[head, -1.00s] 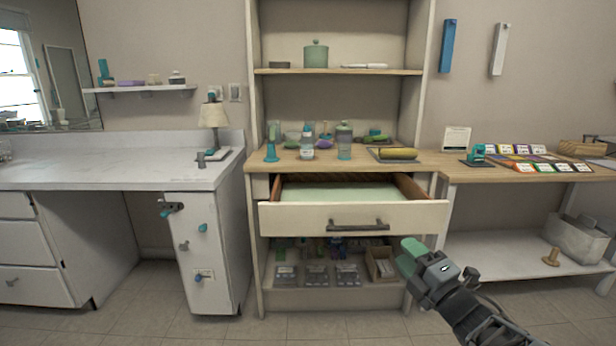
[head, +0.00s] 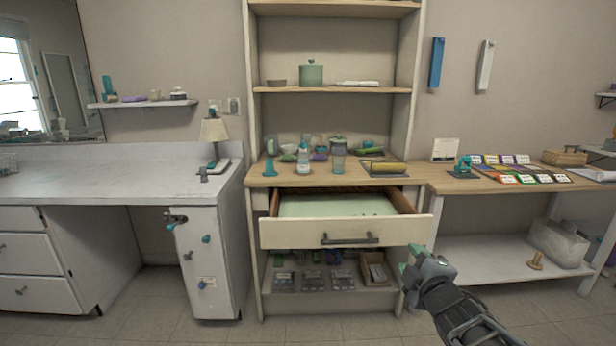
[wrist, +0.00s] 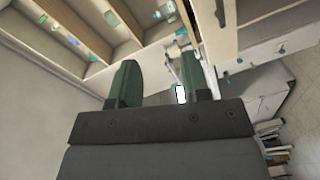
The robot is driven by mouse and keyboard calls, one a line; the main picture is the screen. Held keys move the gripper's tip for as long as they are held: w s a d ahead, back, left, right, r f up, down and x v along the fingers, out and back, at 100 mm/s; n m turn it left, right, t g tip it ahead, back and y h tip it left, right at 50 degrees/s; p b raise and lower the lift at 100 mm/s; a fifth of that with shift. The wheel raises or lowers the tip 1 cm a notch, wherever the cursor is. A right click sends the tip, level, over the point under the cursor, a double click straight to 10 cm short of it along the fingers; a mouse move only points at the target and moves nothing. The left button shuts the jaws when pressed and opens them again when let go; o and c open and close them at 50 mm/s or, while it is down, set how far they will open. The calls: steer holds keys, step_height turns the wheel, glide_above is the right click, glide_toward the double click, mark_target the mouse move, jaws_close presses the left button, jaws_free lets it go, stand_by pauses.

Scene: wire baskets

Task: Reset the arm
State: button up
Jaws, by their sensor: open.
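My gripper (head: 412,256) is at the lower right of the head view, in front of the right side of the wooden shelf unit. It is just right of the open drawer (head: 290,234) and apart from its handle (head: 350,239). In the wrist view its two green fingers (wrist: 158,88) are spread with nothing held between them. The wrist view is turned on its side and shows the shelves and drawer fronts beyond the fingers.
The drawer juts out from the shelf unit. A white counter (head: 100,174) stands to the left, and a wooden side table (head: 470,187) with a lower shelf stands to the right. The floor in front is clear.

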steer(key=s+r+m+g+h+p, duration=0.5)
steer(key=r+m+p, duration=0.35)
steer(key=p, duration=0.45)
steer(key=s+a+r+m+g+y+p, duration=0.3)
steer(key=s+a+m+g+p, duration=0.3)
steer(key=s, duration=0.5)
steer(key=r+m+g+p, duration=0.1)
steer(key=g+p, duration=0.1)
steer(key=p, duration=0.1)
steer(key=shift+s+a+r+g+y, duration=0.2)
steer(key=shift+g+y, duration=0.1)
steer(key=shift+g, duration=0.1)
